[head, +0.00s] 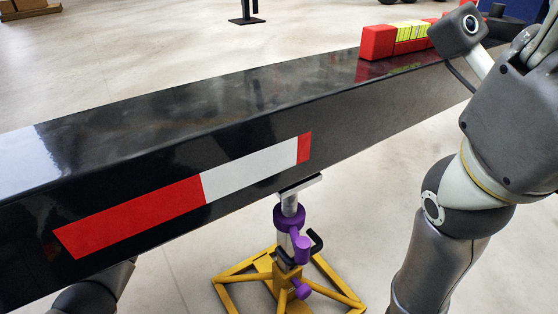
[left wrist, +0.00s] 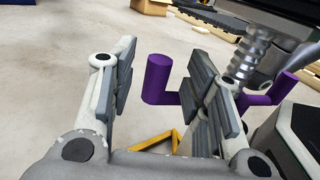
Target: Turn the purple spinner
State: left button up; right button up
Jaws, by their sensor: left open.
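The purple spinner (head: 291,217) sits on the screw of a jack stand under a long black beam, with one handle pointing down. In the left wrist view, an upright purple handle (left wrist: 158,79) shows between the fingers of my left gripper (left wrist: 172,85), closer to the right finger. The gripper is open; I cannot tell whether it touches the handle. The right finger hides part of the spinner's arm. In the head view the beam hides most of my left arm. My right gripper (head: 530,42) is at the upper right, partly cut off, away from the spinner.
The black beam (head: 140,120) with red and white marking crosses the head view above the stand. The yellow stand base (head: 340,290) rests on the floor. Red and yellow blocks (head: 378,42) lie on the beam. The pale floor (head: 190,270) around the stand looks clear.

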pick_arm(q)
jog(key=shift+d+p, duration=0.35)
jog(key=shift+d, duration=1.4)
grip_shut()
